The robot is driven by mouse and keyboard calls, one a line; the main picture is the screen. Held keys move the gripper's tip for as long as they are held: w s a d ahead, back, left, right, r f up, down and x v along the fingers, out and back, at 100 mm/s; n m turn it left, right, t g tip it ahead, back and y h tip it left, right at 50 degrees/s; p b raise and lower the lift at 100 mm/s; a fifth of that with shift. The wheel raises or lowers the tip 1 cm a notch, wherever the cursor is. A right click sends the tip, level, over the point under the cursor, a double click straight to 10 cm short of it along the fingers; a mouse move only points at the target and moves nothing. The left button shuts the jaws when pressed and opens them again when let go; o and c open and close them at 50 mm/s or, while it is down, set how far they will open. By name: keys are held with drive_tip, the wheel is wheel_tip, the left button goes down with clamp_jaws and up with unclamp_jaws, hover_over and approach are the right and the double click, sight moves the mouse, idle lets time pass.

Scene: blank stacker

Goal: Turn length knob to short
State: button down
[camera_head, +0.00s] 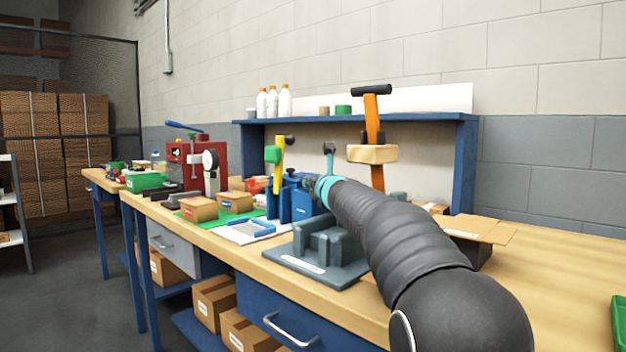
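My arm reaches in from the lower right, and its far end, with a teal band, is over the workbench (560,262) near the middle. My gripper (308,182) is small and mostly lost against a blue fixture (282,205) there; whether its fingers are open or shut does not show. I cannot make out a knob marked for length. A grey block fixture on a plate (322,250) sits at the bench front, below the arm.
An orange upright with a black crossbar (371,90) and a wooden block stands behind my arm. Small cartons (198,208) and a green bin (146,182) lie to the left. A blue shelf (420,117) with bottles is behind. The bench's right side is mostly clear.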

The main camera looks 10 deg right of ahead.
drive_tip(key=shift+d+r+n+y+b, duration=0.15)
drive_tip(key=shift+n+y+b, duration=0.15)
drive_tip(key=shift+n+y, duration=0.6)
drive_tip(key=c, duration=1.2)
unclamp_jaws()
drive_tip(key=v, duration=1.1)
drive_tip(key=shift+s+d+r, duration=0.1)
drive_tip(key=shift+d, duration=0.05)
drive_tip(key=shift+s+d, duration=0.1)
drive_tip(key=shift+s, duration=0.25)
